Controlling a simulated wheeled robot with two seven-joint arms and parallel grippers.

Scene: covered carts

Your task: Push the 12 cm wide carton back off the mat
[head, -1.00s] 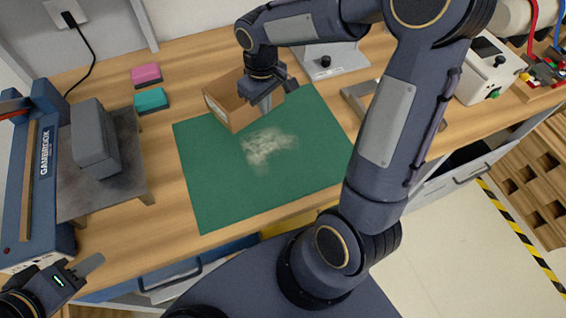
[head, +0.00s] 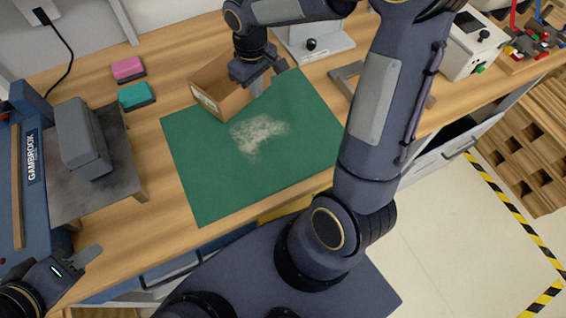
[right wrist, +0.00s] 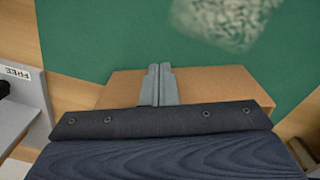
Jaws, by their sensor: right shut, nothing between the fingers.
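The brown carton (head: 217,98) stands across the back edge of the green mat (head: 190,190), its near part on the mat and its far part over the wood. My right gripper (head: 258,85) points down at the carton's right side, partly hiding it. In the right wrist view its fingers (right wrist: 158,82) are together and empty, with the carton (right wrist: 215,84) behind them. I cannot tell whether they touch it. My left gripper (head: 87,260) is at the lower left, far from the carton; its finger gap does not show.
A pale granular patch (head: 258,135) lies on the mat in front of the carton. Pink (head: 128,68) and teal (head: 136,95) blocks lie left of it. A grey stand (head: 310,42) is behind right. Bare wood lies left of the carton.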

